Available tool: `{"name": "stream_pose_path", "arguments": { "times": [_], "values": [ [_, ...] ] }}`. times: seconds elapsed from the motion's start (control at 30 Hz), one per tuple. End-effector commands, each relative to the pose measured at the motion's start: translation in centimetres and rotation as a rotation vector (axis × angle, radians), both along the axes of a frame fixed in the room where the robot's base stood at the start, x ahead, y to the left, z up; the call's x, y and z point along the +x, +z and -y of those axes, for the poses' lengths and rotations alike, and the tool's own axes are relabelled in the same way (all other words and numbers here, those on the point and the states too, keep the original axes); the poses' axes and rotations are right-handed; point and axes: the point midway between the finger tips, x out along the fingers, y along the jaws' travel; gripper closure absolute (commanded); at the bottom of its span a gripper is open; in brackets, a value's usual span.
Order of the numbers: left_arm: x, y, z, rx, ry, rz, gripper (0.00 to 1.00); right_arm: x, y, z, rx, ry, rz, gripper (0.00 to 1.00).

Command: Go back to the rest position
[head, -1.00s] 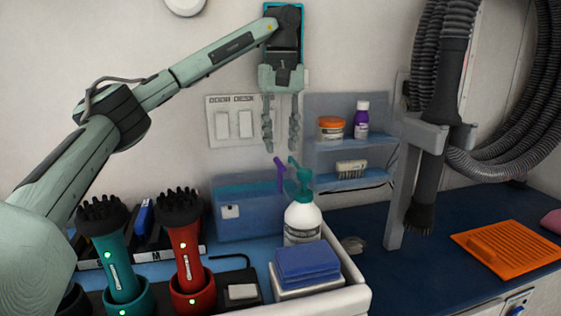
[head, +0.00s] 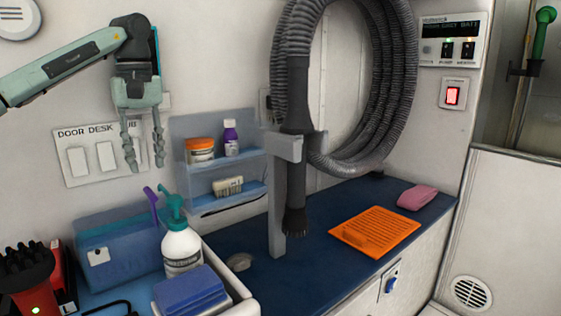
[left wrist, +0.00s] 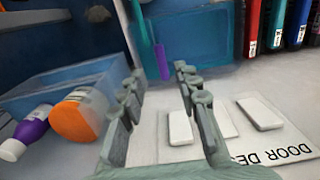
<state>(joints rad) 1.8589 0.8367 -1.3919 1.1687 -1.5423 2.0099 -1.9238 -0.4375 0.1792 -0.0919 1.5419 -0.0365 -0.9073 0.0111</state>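My left gripper (head: 144,152) hangs pointing down in front of the wall, over the white switch plate marked DOOR DESK (head: 90,162). Its two fingers are apart with nothing between them. In the left wrist view the open fingers (left wrist: 155,88) also show empty, with the switch plate (left wrist: 245,130) beyond them. The plate has several white rocker switches. My right gripper is in neither view.
A blue wall shelf (head: 225,165) holds an orange-lidded jar, a purple bottle and a brush. Below are a white pump bottle (head: 181,248), a blue box (head: 120,245) and blue cloths (head: 190,290). A dryer hose (head: 297,150) hangs at centre; an orange mat (head: 375,231) lies on the counter.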

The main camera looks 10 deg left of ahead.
Motion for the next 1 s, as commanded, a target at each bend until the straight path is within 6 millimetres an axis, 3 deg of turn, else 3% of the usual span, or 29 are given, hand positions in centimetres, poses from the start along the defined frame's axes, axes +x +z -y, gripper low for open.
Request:
{"name": "stream_pose_path", "arguments": {
  "times": [0.4, 0.53, 0.7, 1.0],
  "values": [
    [-0.1, -8.1, -0.2, 0.001, 0.004, -0.003, 0.68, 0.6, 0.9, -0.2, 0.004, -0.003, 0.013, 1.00],
    [-0.2, -10.5, -0.1, 0.000, 0.004, -0.004, 0.68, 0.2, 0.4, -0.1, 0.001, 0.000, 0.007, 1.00],
    [0.0, -7.6, -0.1, -0.002, 0.003, 0.004, 0.68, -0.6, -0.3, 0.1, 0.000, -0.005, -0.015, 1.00],
    [0.0, -6.3, -0.1, -0.001, 0.002, 0.001, 0.68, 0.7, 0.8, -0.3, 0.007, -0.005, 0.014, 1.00]
  ]
}}
